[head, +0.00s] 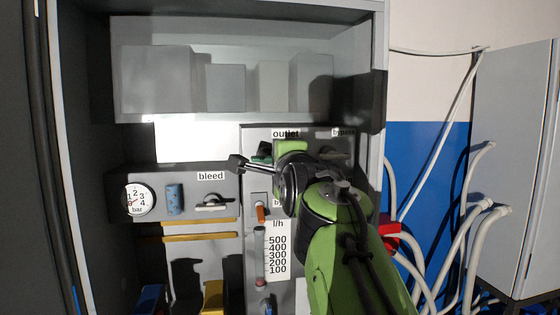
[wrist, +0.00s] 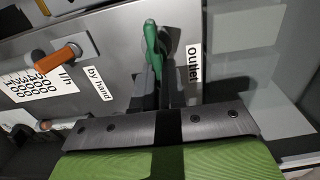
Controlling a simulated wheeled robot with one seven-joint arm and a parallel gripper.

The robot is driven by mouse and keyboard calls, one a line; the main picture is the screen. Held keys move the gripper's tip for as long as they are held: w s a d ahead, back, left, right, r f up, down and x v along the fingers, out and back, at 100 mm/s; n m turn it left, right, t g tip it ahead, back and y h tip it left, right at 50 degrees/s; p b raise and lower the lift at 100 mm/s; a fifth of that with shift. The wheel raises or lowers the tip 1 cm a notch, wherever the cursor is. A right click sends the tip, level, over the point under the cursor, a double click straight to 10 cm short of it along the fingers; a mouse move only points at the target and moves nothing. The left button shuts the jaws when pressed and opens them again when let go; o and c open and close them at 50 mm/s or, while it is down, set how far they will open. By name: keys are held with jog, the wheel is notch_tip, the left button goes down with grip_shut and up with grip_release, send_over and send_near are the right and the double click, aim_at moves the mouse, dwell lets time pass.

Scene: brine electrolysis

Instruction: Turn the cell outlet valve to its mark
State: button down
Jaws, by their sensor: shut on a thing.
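The outlet valve has a green lever handle (wrist: 151,38), seen in the wrist view beside the label "outlet" (wrist: 194,62). My gripper (wrist: 155,78) is shut on this handle, with its dark fingers reaching up to it from below in the picture. In the head view a bit of the green handle (head: 263,149) shows just left of my wrist, under the "outlet" label (head: 285,134). My arm covers most of the valve there. I cannot make out the valve's mark in either view.
The bypass valve (head: 334,154) is close on the right of my wrist. An orange lever (head: 260,213) sits below, above the l/h flow scale (head: 277,255). The bleed valve (head: 212,203) and a bar gauge (head: 138,200) are at left. Cabinet walls stand on both sides.

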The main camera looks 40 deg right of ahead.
dwell(0.3)
jog(key=c, duration=1.2)
grip_release()
jog(key=b+v, duration=0.3)
jog(key=v, duration=1.2)
jog(key=shift+s+a+b, duration=0.25)
jog(key=shift+a+b, duration=0.1)
jog(key=shift+b, duration=0.05)
